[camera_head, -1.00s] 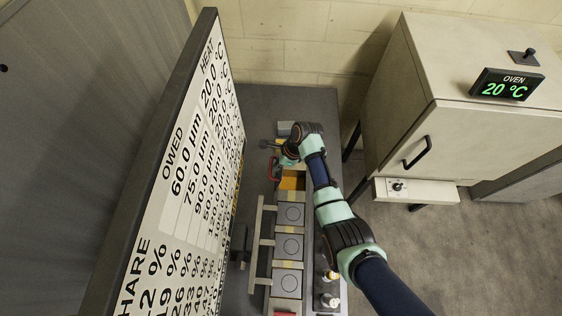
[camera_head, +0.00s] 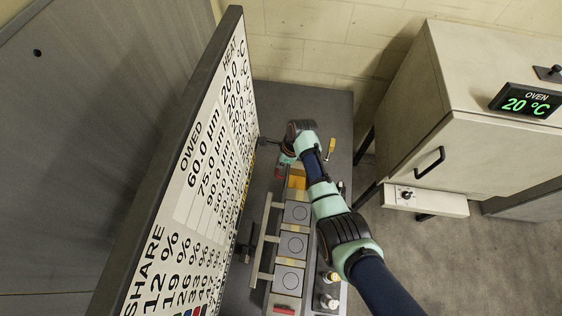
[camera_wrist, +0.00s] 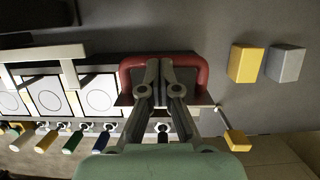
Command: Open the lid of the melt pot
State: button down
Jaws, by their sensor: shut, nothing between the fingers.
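A red loop handle (camera_wrist: 203,72) stands on a dark, boxy part in the wrist view; I take this as the melt pot's lid, but no label shows. In the head view the red handle (camera_head: 279,174) shows small beside an orange block-like part (camera_head: 297,183), partly covered by my arm. My gripper (camera_wrist: 165,66) is shut and empty, its fingertips in front of the red loop. Whether they touch the loop I cannot tell. The lid appears closed, though my gripper hides much of it.
Several square plates with circles (camera_head: 293,245) line the bench. A yellow block (camera_wrist: 247,63) and a grey block (camera_wrist: 286,63) lie right of the handle; a yellow-ended lever (camera_wrist: 237,140) is near. The big board (camera_head: 190,170) stands left, the oven (camera_head: 490,110) right.

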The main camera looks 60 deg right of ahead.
jog(key=a+p+v, duration=0.1)
jog(key=p+v, duration=0.9)
jog(key=shift+w+d, duration=0.2)
jog(key=shift+d, duration=0.25)
jog(key=shift+r, duration=0.1)
